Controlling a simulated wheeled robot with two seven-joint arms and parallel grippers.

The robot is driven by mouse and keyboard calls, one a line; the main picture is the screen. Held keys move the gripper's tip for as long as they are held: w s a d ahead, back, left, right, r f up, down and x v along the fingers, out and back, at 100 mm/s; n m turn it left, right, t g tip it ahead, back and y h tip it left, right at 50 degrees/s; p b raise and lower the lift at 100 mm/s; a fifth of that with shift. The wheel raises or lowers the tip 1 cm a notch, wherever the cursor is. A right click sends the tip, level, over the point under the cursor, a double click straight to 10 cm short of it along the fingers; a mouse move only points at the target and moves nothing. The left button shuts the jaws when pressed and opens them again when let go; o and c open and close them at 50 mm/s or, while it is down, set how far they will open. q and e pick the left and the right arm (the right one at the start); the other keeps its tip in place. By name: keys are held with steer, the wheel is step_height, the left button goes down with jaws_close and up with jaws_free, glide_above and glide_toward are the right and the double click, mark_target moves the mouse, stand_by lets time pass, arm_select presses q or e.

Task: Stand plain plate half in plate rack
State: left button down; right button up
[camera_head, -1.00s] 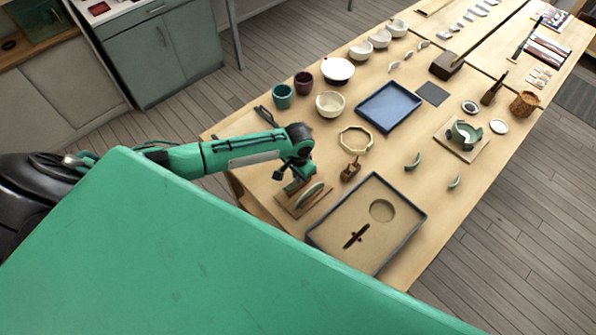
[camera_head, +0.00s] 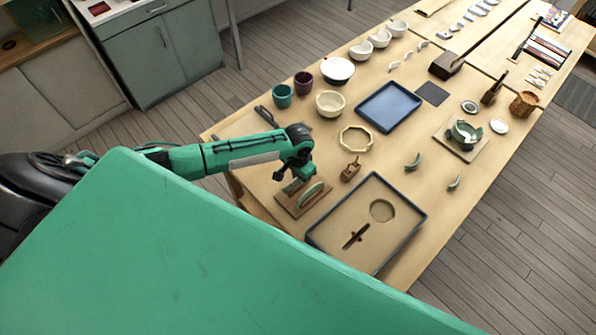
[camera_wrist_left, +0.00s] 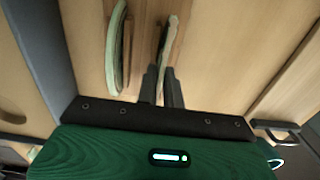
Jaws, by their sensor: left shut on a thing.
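The wooden plate rack (camera_head: 303,204) stands near the left edge of the table. One pale green plate half (camera_head: 313,194) stands upright in it; this half also shows edge-on at the left in the left wrist view (camera_wrist_left: 116,48). My left gripper (camera_head: 289,181) is at the rack, with its fingers (camera_wrist_left: 161,84) shut on a second plate half (camera_wrist_left: 168,48). The held half is upright and edge-on, beside the standing one with a gap between them. Whether its lower edge sits in a slot is hidden. My right gripper is out of view.
A small wooden tool (camera_head: 351,171) and a dark-rimmed sand tray (camera_head: 413,229) lie right of the rack. An octagonal ring (camera_head: 356,140), a blue tray (camera_head: 389,106) and bowls (camera_head: 330,104) lie farther back.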

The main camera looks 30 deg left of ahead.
arm_select(q)
steer(key=c, duration=1)
jaws_free()
steer(key=shift+r+p, duration=1.15)
steer(key=shift+p, duration=0.1)
steer(key=shift+r, duration=1.85)
